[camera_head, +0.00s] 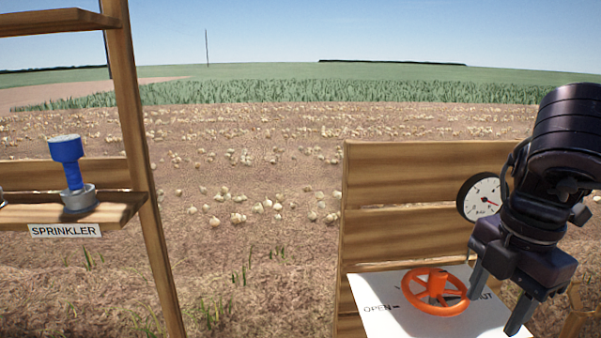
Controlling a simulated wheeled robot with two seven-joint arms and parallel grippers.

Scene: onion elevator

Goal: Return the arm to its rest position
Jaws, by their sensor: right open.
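My right arm (565,150) comes in from the right edge. My right gripper (497,298) hangs at the lower right with its two dark fingers spread apart, empty. It is just right of an orange valve wheel (436,303), and its left finger shows close to the wheel's right rim. I cannot tell whether they touch. The arm covers part of the panel's right side. My left gripper is not in view.
The wheel sits on a white plate (385,325) marked OPEN, by a wooden panel (410,180) with a pressure gauge (482,197). At left, a wooden shelf (110,212) labelled SPRINKLER holds a blue-topped sprinkler (67,160). Onions lie across the field; the middle is free.

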